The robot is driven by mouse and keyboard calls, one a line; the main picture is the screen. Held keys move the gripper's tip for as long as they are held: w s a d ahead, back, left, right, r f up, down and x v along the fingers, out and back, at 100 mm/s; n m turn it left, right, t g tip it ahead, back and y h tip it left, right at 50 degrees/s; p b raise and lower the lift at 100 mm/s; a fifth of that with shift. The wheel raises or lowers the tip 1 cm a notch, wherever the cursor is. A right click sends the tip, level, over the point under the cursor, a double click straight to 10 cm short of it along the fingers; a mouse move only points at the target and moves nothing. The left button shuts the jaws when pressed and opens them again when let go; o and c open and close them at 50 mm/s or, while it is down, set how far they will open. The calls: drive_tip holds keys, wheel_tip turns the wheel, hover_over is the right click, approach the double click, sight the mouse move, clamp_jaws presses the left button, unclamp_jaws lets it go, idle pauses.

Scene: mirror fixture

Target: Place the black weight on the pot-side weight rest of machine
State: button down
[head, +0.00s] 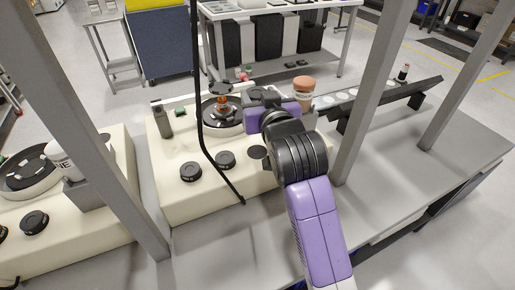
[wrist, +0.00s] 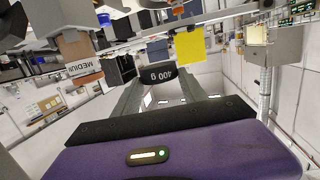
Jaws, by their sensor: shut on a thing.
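A pot with an orange-brown lid (head: 304,84) stands just right of the gripper. A label reading "MEDIUM" shows on a container (wrist: 78,62) in the wrist view. I cannot pick out the pot-side weight rest; the gripper may hide it.
The machine carries a black-ringed turntable (head: 221,116) and black round pieces (head: 191,172) along its front. A thin black post (head: 198,75) rises beside the turntable. A second machine (head: 90,232) is at left. Grey frame posts (head: 372,85) flank the area.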

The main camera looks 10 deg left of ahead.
sight(260, 159)
wheel_tip(260, 159, down, 18)
drive_tip(key=shift+r, duration=0.15)
idle(0.3)
drive_tip(key=c, duration=0.6)
unclamp_jaws()
drive_tip(key=shift+f, duration=0.25)
drive_tip(key=shift+c, duration=0.2)
drive_tip(key=shift+r, duration=0.25)
drive_tip(key=shift+s+d, duration=0.2)
drive_tip(key=shift+s, duration=0.15)
drive_tip(key=v, duration=1.1)
drive_tip(key=shift+s+r, duration=0.1)
drive_tip(key=shift+s, duration=0.05)
